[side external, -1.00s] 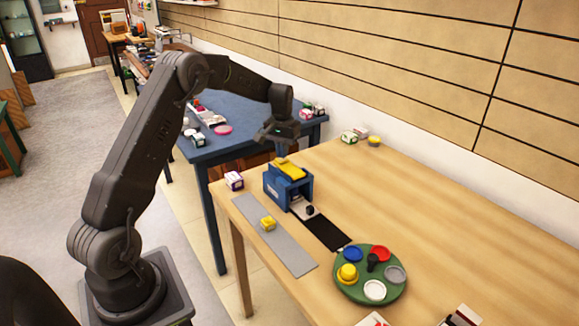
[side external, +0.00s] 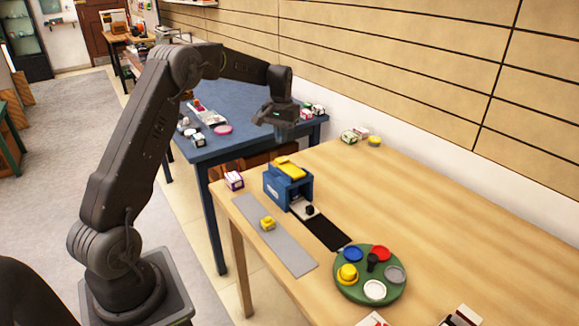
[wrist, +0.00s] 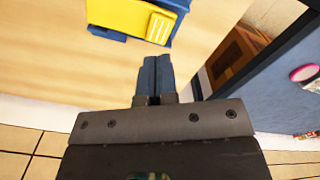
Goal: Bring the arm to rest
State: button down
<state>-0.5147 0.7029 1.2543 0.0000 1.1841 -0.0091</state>
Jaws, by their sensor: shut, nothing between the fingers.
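My gripper (side external: 279,130) is raised in the air above the far left part of the wooden table, behind and above the blue box with a yellow top (side external: 288,182). In the wrist view the two blue-grey fingers of my gripper (wrist: 154,65) are together with nothing between them. The wrist view also shows the blue box's yellow top (wrist: 135,18) beyond the fingertips. My gripper is apart from the box and everything else.
The wooden table (side external: 440,210) holds a grey strip (side external: 285,250) with a yellow piece (side external: 267,223), a black strip (side external: 328,234) and a green round tray (side external: 362,292) with coloured discs. A blue table (side external: 250,110) with small items stands behind. The wooden table's right side is mostly clear.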

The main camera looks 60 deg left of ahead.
jog(key=s+d+r+m+t, duration=0.1)
jog(key=s+d+r, duration=0.45)
jog(key=d, duration=0.25)
jog(key=s+d+r+m+t, duration=0.1)
jog(key=s+d+r+m, duration=0.1)
jog(key=s+d+r, duration=0.4)
jog(key=s+d+m+t, duration=0.3)
jog(key=s+d, duration=1)
jog(key=s, duration=0.4)
jog(key=shift+t, duration=0.3)
jog(key=shift+f, duration=0.1)
